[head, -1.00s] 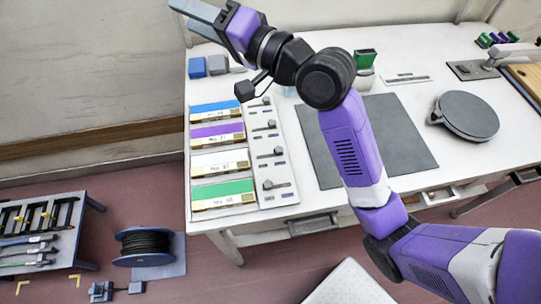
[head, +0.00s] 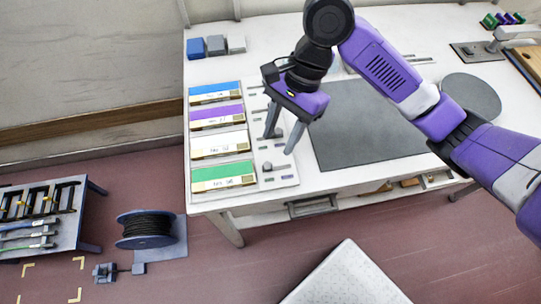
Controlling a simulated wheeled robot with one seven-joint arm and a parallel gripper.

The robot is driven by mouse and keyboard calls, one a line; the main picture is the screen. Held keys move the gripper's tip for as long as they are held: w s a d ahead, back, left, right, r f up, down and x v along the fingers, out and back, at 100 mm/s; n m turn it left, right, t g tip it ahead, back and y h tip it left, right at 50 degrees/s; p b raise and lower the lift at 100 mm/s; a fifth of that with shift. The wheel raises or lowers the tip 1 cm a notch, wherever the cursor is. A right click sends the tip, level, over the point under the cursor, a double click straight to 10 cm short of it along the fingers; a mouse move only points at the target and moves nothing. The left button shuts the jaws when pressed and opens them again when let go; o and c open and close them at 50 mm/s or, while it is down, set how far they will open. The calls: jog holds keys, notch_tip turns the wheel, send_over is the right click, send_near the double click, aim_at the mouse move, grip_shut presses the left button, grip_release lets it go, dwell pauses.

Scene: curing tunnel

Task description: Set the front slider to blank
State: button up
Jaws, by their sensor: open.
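The slider panel (head: 286,184) is a pale strip along the right of the coloured label rows on the white table. The front slider (head: 267,167) is a small grey knob on a short track beside the green row, with its knob towards the left end. Small marks lie below the track, too small to read. My gripper (head: 279,145) points down over the panel, open, fingers apart. Its tips are just behind the front slider, around the third row's knob (head: 279,133) in the picture. I cannot tell whether they touch it.
Label rows in blue, purple, white and green (head: 222,174) lie left of the panel. A dark mat (head: 365,135) lies to the right, with a round grey disc (head: 470,96) beyond. Blue and grey blocks (head: 215,45) stand at the back left. The table's front edge is close to the panel.

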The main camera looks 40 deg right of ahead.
aim_at(268, 165)
jog(key=x, duration=0.7)
jog(key=shift+w+a+f, duration=0.1)
jog(key=shift+a+f, duration=0.05)
jog(key=shift+f, duration=0.1)
grip_shut()
dwell(1.2)
